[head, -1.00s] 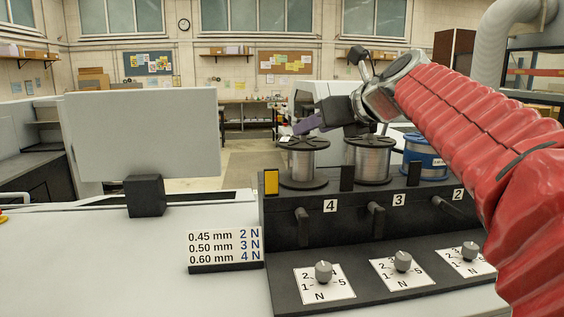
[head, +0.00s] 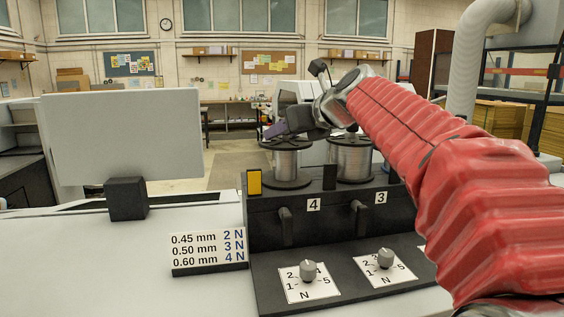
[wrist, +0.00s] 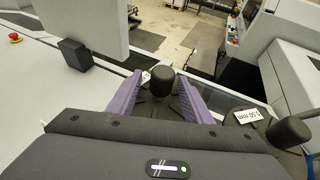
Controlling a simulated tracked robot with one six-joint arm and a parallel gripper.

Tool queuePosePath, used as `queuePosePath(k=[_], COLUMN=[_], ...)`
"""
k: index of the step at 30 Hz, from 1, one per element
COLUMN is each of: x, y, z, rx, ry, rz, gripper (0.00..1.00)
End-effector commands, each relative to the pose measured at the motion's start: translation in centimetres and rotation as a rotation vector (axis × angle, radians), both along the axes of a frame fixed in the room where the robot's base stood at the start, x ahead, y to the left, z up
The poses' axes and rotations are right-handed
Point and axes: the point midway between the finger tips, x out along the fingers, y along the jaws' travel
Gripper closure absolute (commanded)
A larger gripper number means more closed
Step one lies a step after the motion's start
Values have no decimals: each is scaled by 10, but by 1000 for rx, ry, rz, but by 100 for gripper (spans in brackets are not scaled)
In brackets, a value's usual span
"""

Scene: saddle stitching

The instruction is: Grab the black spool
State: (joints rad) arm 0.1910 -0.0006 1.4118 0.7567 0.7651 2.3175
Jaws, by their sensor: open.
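A black-flanged spool (head: 286,160) wound with silver wire stands upright at position 4 on the black rack. My gripper (head: 278,131) is right above its top flange, with purple fingers open. In the wrist view the open fingers (wrist: 160,82) flank a black knob at the centre of that spool's black top (wrist: 158,107), with a gap on each side. A white label beside the knob is partly covered by the left finger. A second black-flanged silver spool (head: 354,160) stands at position 3, partly behind my wrist.
The rack (head: 330,206) has pegs in front and dial plates below. A gauge sign (head: 209,251) stands at its left. A grey panel (head: 125,135) is farther left. In the wrist view another black knob (wrist: 287,132) with a "50 mm" label is close on the right.

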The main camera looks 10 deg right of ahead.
Motion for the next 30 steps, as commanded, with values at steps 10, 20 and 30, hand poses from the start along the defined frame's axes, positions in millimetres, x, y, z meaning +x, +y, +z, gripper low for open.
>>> queuePosePath(k=[10, 20, 30], x=[0, 0, 0], y=[-1, -1, -1], z=[0, 0, 0], rx=[0, 0, 0], ry=[1, 1, 1], rz=[-1, -1, -1], gripper=[54, 69, 93])
